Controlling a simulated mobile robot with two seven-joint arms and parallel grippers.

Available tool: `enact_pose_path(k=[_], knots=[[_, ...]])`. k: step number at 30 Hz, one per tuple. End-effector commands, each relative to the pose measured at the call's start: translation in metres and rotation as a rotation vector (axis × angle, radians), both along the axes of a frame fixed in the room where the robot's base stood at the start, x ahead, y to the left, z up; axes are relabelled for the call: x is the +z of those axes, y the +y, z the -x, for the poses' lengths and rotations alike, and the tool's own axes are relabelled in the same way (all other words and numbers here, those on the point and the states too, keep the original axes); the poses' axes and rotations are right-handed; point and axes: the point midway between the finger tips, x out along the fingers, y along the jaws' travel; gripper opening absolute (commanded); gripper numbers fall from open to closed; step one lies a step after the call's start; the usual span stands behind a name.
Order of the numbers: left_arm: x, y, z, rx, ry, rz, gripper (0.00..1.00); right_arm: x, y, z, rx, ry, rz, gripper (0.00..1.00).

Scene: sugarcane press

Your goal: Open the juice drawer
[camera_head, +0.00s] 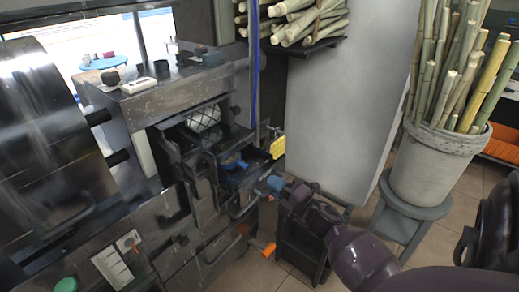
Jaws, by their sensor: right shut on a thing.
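The dark metal press cabinet (205,222) stands left of centre, with drawers and bar handles on its front. An upper drawer-like tray (262,171) juts out from it, with something blue inside. A curved bar handle (243,209) shows just below this tray. My right gripper (264,189) reaches in from the right and is shut at the front of the cabinet, by this handle. The fingertips are small and partly hidden, so the exact contact is hard to see. A lower handle (222,250) sits beneath. My left gripper is not in view.
A yellow block (277,147) is at the tray's outer corner. An orange piece (268,250) is near the lower handle. A pot of sugarcane (432,163) stands on a grey stool (408,215) at right. Cane lies on a shelf (300,47) above. Tiled floor shows between.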

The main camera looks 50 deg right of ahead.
Motion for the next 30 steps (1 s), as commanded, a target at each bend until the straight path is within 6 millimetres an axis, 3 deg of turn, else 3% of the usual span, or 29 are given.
enact_pose_path(k=[6,12,18,29,30], knots=[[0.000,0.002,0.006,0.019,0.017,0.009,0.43,0.002,-0.004,0.046,-0.002,-0.002,0.000,0.00],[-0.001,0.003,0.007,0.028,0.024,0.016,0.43,0.001,-0.006,0.072,-0.002,-0.001,0.000,0.00],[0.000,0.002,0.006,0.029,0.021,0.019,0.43,0.001,-0.007,0.083,0.000,-0.002,0.000,0.00],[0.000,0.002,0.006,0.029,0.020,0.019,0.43,0.000,-0.007,0.084,0.000,-0.001,0.000,0.00],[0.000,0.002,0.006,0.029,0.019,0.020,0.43,0.000,-0.007,0.084,0.000,-0.001,0.000,0.17]])
